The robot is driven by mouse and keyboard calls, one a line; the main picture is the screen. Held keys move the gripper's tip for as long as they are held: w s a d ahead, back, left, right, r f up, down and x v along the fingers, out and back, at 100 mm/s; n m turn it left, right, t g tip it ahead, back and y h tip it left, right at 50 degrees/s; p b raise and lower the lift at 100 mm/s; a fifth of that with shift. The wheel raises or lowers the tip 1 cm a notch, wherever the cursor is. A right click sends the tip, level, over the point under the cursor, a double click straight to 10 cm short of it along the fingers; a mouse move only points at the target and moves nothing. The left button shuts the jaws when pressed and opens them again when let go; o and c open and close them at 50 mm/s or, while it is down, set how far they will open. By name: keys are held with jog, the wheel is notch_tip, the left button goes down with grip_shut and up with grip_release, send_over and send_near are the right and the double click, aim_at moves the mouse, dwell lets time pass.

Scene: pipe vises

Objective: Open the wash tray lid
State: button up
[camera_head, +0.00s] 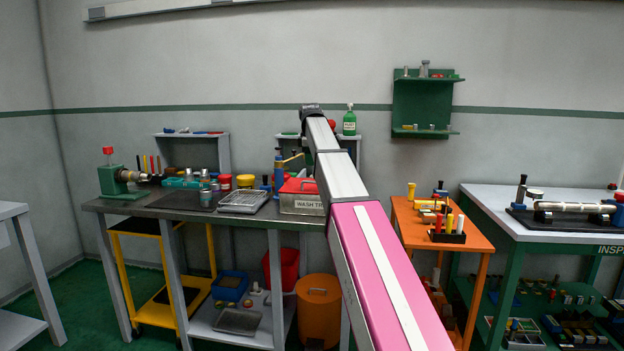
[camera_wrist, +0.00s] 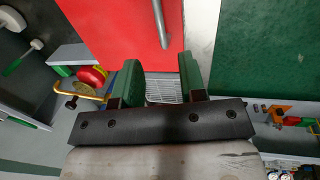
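The wash tray (camera_head: 300,206) is a grey metal box with a "WASH TR…" label, on the back workbench. Its red lid (camera_head: 297,187) lies over the top with a bar handle; my arm hides the tray's right end. In the wrist view the red lid (camera_wrist: 110,30) fills the upper middle, with its grey handle (camera_wrist: 160,22) ahead of the fingertips. My gripper (camera_wrist: 160,62) has its two green fingers apart, with nothing held between them. The handle looks clear of the fingers. In the head view the fingers are hidden behind my arm.
An orange cart (camera_head: 470,240) and a green inspection table (camera_head: 500,222) stand to the right.

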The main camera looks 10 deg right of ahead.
aim_at(312, 182)
jog(key=f, duration=0.2)
jog(key=w+f, duration=0.1)
jog(key=f, duration=0.5)
jog(key=shift+w+d+f, duration=0.2)
jog(key=shift+w+d, duration=0.05)
jog(key=shift+d, duration=0.05)
jog(key=shift+w, duration=0.1)
grip_shut()
